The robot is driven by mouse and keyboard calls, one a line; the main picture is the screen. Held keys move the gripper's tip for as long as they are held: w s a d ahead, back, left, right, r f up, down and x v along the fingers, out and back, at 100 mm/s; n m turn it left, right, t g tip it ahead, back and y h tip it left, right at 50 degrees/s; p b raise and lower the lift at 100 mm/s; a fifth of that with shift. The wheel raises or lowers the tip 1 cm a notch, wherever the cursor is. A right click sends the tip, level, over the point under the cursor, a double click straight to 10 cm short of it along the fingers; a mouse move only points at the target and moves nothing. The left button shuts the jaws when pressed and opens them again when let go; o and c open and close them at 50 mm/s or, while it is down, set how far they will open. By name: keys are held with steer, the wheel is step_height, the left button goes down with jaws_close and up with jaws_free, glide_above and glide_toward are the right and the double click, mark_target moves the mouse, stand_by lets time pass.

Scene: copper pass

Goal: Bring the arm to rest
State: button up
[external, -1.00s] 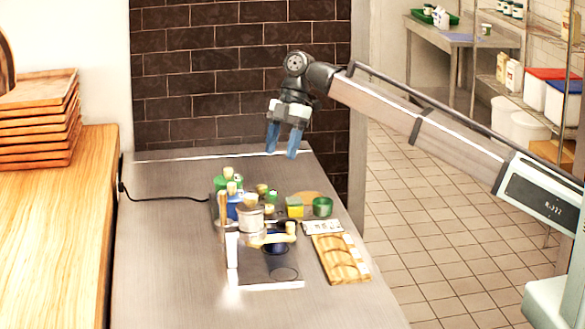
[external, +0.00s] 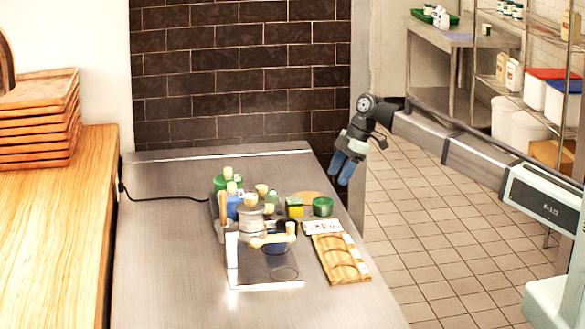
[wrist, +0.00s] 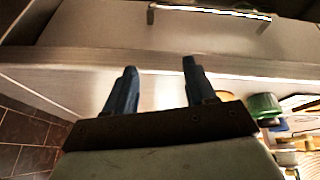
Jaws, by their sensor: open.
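My gripper (external: 343,168) hangs at the right edge of the steel counter (external: 165,245), above the tiled floor side, with its blue fingers pointing down. In the wrist view my gripper (wrist: 158,85) has its two blue fingers apart, with nothing between them. My arm reaches in from the right side of the external view. The group of items on the counter is to the left of and below my gripper, apart from it.
The counter holds a green bowl (external: 322,206), a wooden rack (external: 341,258), a blue container (external: 235,206) and several small jars. Stacked wooden trays (external: 36,125) stand on the wooden counter (external: 50,220) at left. The counter's front left is clear.

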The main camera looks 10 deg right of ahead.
steer(key=s+d+f+m+h, duration=0.1)
steer(key=d+f+m, duration=0.4)
steer(key=d+f, duration=1.15)
steer(key=s+d+f+m+g+h, duration=0.1)
steer(key=s+d+f+m, duration=0.2)
steer(key=s+d+f, duration=0.45)
steer(key=s+d+f+m+g+h, duration=0.1)
steer(key=s+d+f+m, duration=0.3)
steer(key=d+f, duration=0.7)
steer(key=s+d+f+m+g+h, duration=0.1)
steer(key=s+d+f+m, duration=0.1)
steer(key=s+d+f, duration=0.5)
steer(key=s+d+f+m+g, duration=0.1)
steer(key=s+d+f+m, duration=0.2)
steer(key=s, duration=0.7)
steer(key=s+d+f+m+g, duration=0.1)
steer(key=s+d, duration=0.3)
steer(key=s, duration=0.6)
steer(key=s+d+f+m+g, duration=0.1)
steer(key=s+d+f, duration=0.3)
steer(key=s, duration=0.6)
steer(key=shift+s+d+m+g+h, duration=0.2)
steer(key=shift+s+m+g+h, duration=0.15)
steer(key=shift+m, duration=0.55)
steer(key=shift+w, duration=0.15)
